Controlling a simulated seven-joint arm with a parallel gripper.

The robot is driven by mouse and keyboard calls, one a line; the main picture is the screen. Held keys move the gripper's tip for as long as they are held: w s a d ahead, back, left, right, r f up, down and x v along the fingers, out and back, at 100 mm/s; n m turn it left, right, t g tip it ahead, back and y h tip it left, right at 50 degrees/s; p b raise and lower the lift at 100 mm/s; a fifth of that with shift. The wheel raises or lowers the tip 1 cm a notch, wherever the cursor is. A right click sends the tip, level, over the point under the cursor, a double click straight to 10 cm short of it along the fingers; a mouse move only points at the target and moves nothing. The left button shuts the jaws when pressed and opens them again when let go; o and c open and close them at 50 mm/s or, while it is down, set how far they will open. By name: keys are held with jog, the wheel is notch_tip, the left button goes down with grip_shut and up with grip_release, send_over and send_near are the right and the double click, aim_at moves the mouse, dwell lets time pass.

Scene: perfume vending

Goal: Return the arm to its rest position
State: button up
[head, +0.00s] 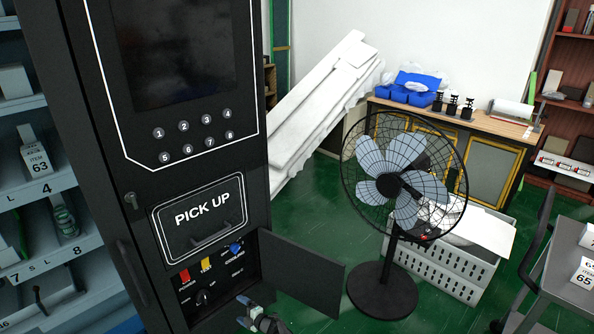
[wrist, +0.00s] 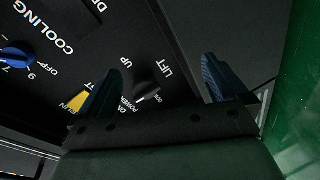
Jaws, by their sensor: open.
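My gripper (head: 258,316) shows at the bottom edge of the head view, in front of the vending machine's lower control compartment (head: 246,284). The rest of my arm is mostly out of frame. In the wrist view my gripper (wrist: 160,68) has its two fingers spread apart with nothing between them. The control panel (wrist: 88,62) lies beyond the fingers. A black lift knob (wrist: 146,91) shows between the fingers, apart from them. A yellow switch (wrist: 78,101) is partly hidden behind the left finger. A blue cooling knob (wrist: 16,57) is at the left.
The compartment's black door (head: 303,276) hangs open to the right, close to my gripper. The PICK UP flap (head: 208,244) above is closed. A standing fan (head: 385,290) and a grey crate (head: 440,272) stand to the right. Green floor (head: 316,215) is clear behind the door.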

jog(key=s+d+f+m+g+h, duration=0.2)
jog(key=s+d+f+m+h, duration=0.2)
jog(key=d+m+h, duration=0.4)
jog(key=s+d+f+m+g+h, duration=0.1)
jog(key=s+d+f+m+h, duration=0.35)
jog(key=d, duration=0.65)
jog(key=s+d+r+m+g, duration=0.4)
jog(key=s+d, duration=0.3)
jog(key=s, duration=0.8)
jog(key=s+d+r+m+g, duration=0.4)
jog(key=s+d, duration=0.3)
jog(key=s, duration=0.9)
jog(key=s+d+r+m+g, duration=0.4)
jog(key=s+d, duration=0.3)
jog(key=s, duration=0.9)
jog(key=shift+s+d+r+g, duration=0.15)
jog(key=shift+d+r+g, duration=0.3)
jog(key=shift+r, duration=0.45)
